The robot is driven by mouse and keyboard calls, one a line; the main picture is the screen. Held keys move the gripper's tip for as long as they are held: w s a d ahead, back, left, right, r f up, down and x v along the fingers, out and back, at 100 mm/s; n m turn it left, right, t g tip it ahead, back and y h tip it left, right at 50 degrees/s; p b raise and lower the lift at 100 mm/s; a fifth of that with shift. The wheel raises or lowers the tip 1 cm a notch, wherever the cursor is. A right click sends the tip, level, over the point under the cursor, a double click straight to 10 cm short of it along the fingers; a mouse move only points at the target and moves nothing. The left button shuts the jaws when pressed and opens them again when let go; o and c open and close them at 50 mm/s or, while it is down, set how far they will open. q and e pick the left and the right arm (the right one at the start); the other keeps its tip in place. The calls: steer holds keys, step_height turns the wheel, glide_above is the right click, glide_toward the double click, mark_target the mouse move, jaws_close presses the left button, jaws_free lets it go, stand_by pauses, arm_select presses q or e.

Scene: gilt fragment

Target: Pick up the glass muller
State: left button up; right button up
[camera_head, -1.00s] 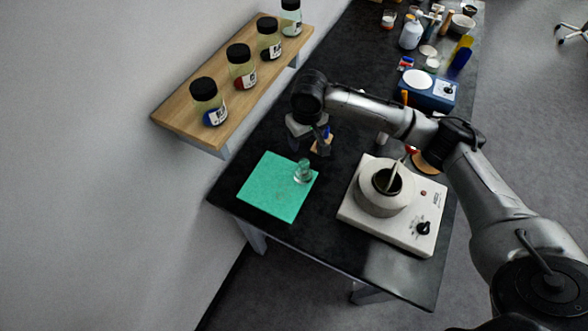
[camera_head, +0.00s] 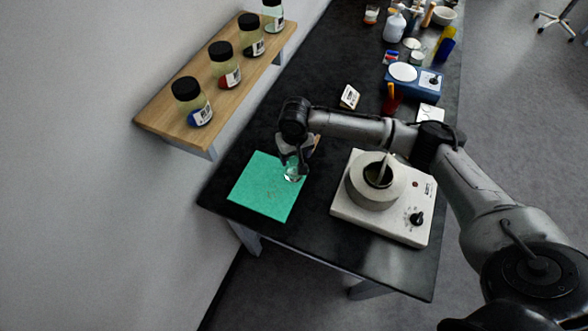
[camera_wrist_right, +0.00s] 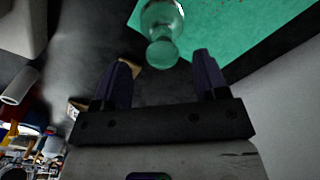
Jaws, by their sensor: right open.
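The glass muller (camera_head: 292,176) is a small clear glass piece on the right part of a green mat (camera_head: 258,196). In the right wrist view the muller (camera_wrist_right: 162,32) shows a round knob and a wider body, just beyond the fingertips and roughly between them. My right gripper (camera_head: 292,165) is over the muller and hides part of it in the head view. In the right wrist view its two dark fingers (camera_wrist_right: 161,72) are apart with nothing between them. My left gripper is not in view.
A white heating unit with a round pot (camera_head: 376,181) stands right of the mat. A wooden wall shelf (camera_head: 160,122) with several black-lidded jars is at the left. A blue scale (camera_head: 414,84) and bottles stand farther back. Black tabletop is bare in front of the mat.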

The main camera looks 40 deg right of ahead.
mark_target(294, 167)
steer(key=shift+a+f+b, duration=0.15)
steer(key=shift+f+b, duration=0.15)
steer(key=shift+f, duration=2.3)
steer(key=c, duration=1)
steer(key=shift+c, duration=0.7)
steer(key=shift+r, duration=0.1)
